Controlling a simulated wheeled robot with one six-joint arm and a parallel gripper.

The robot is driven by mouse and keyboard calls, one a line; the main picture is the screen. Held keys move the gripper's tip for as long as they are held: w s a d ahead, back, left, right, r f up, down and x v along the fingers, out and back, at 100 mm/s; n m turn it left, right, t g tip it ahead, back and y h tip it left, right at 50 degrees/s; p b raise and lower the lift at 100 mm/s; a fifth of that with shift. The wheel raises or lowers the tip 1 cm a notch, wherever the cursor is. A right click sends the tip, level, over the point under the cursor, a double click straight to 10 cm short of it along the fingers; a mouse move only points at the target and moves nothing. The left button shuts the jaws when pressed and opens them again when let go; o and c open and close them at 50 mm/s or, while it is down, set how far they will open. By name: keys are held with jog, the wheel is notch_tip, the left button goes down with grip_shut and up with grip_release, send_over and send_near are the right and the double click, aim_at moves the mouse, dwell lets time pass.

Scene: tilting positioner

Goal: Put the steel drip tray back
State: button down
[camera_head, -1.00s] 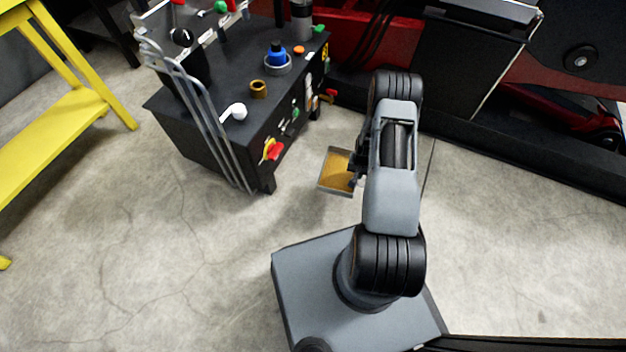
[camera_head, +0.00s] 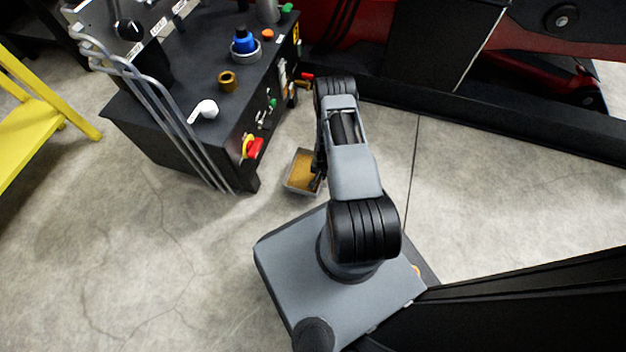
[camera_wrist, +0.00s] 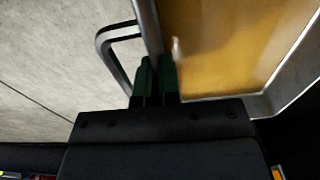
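The steel drip tray (camera_head: 291,185) is a shallow rectangular pan with amber-brown contents. In the head view it is beside the black cabinet's near right corner, with my arm covering its right side. In the wrist view the tray (camera_wrist: 284,83) fills the upper right, with a dark loop handle (camera_wrist: 103,43) on its left side. My gripper (camera_wrist: 157,62) has its green-tipped fingers close together on the tray's wall beside the handle. It appears shut on that wall. In the head view my gripper (camera_head: 317,180) is mostly hidden by my arm.
The black cabinet (camera_head: 160,120) stands left of the tray, with bent grey tubes, a red-and-yellow knob (camera_head: 252,147) and fittings on its side. A red and black machine (camera_head: 440,45) is behind. A yellow stand (camera_head: 30,125) is far left. Concrete floor in front is clear.

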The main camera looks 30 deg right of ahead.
jog(key=shift+w+a+f+b, duration=0.2)
jog(key=shift+f, duration=0.2)
jog(key=shift+w+a+f+b, duration=0.15)
jog(key=shift+a+f+b, duration=0.05)
jog(key=shift+f, duration=0.15)
jog(key=f+b, duration=0.1)
jog(key=f, duration=0.1)
jog(key=w+a+f+b, duration=0.1)
jog(key=shift+f+b, duration=0.35)
jog(key=shift+f, duration=0.25)
jog(key=shift+f, duration=0.15)
jog(key=c, duration=1.3)
grip_release()
jog(key=shift+s, duration=0.1)
